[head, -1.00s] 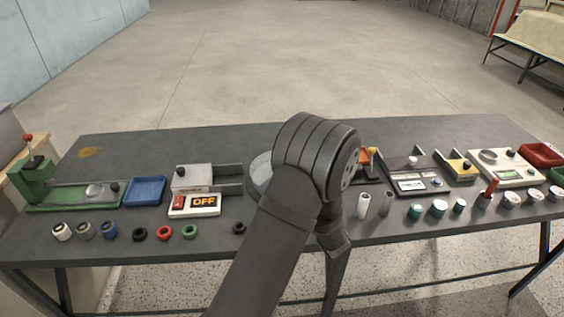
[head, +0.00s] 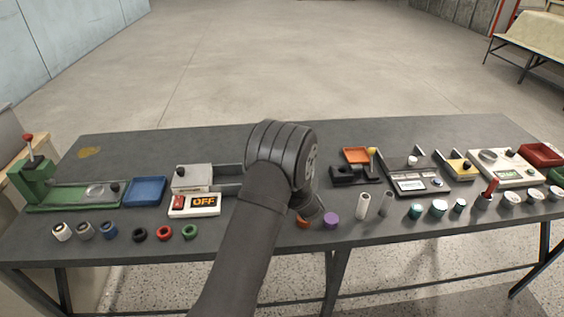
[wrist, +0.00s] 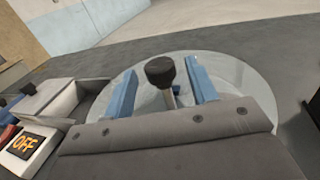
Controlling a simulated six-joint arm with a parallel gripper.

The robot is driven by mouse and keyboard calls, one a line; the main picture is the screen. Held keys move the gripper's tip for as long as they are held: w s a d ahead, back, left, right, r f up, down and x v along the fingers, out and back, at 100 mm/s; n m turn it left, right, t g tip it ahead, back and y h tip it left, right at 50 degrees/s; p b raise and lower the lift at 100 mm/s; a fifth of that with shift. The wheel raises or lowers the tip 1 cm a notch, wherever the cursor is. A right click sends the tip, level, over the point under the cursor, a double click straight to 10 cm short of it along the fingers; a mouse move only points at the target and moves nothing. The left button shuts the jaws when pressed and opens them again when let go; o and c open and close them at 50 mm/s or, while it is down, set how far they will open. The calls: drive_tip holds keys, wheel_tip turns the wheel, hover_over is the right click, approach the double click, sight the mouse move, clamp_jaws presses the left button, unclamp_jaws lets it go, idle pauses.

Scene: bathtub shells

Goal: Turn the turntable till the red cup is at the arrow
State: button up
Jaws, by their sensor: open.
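The turntable (wrist: 243,77) is a pale, glassy grey disc in the wrist view. A black round knob (wrist: 160,71) on a short light stem stands up from it. My gripper (wrist: 161,66) is open, with its two blue fingers on either side of the knob. I see a gap on both sides, so the knob is not gripped. My own wrist covers the disc's near part. In the head view my arm hides the turntable and the fingers. I cannot make out the red cup or the arrow in either view.
Left of my arm are a box with an OFF display (head: 204,204) and a blue tray (head: 146,191).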

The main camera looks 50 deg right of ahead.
drive_tip(key=shift+x, duration=1.25)
clamp_jaws()
drive_tip(key=shift+m+g+h, duration=0.3)
drive_tip(key=shift+h, duration=0.1)
drive_tip(key=shift+m+g+h, duration=0.4)
drive_tip(key=shift+m+h, duration=0.1)
drive_tip(key=shift+h, duration=0.1)
drive_tip(key=shift+m+g+h, duration=0.7)
drive_tip(key=shift+h, duration=0.2)
